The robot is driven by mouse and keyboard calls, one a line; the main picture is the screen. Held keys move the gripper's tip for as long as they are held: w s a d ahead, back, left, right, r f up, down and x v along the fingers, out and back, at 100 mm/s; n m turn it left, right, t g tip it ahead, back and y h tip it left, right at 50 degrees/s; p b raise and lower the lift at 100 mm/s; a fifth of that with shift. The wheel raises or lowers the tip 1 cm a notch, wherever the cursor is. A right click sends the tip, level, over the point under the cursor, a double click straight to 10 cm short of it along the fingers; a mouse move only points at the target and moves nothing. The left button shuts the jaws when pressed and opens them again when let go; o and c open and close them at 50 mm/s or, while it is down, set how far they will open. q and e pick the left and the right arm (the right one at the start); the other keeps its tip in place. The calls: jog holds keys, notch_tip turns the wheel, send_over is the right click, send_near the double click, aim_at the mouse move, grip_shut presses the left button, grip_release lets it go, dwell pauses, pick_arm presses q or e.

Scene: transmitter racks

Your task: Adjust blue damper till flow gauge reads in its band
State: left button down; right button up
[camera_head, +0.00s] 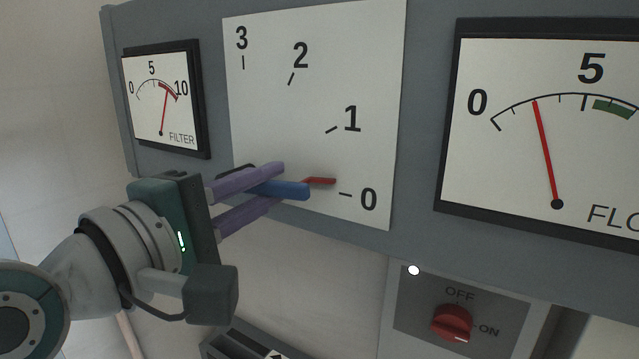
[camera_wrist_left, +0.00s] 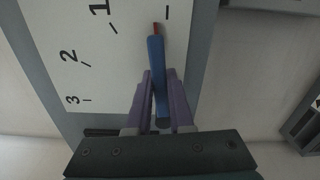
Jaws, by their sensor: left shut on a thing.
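The blue damper handle (camera_head: 283,189) has a red pointer tip (camera_head: 320,181) and sits in front of a white dial plate (camera_head: 320,100) marked 0 to 3. The tip lies close to the 0 mark, a little to its upper left. My left gripper (camera_head: 268,183) is shut on the blue handle, its purple fingers on either side of it; the left wrist view also shows the handle (camera_wrist_left: 157,75) between them. The flow gauge (camera_head: 545,130), partly cut off at right, has its red needle left of 5, below the green band (camera_head: 613,107). My right gripper is out of view.
A filter gauge (camera_head: 162,100) is at left, its needle near a red band. A red OFF/ON knob (camera_head: 452,322) sits on a grey panel below, with a white lamp (camera_head: 413,270) beside it. A dark box edge (camera_head: 238,343) shows at the bottom.

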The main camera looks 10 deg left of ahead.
pick_arm(q)
jog(key=shift+a+r+n+p, duration=0.1)
jog(key=shift+r+n+p, duration=0.75)
jog(key=shift+n+p, duration=0.35)
jog(key=shift+w+a+r+n, duration=0.1)
jog(key=shift+a+r+n, duration=0.05)
jog(key=shift+n, duration=0.55)
jog(key=c, duration=0.8)
grip_release()
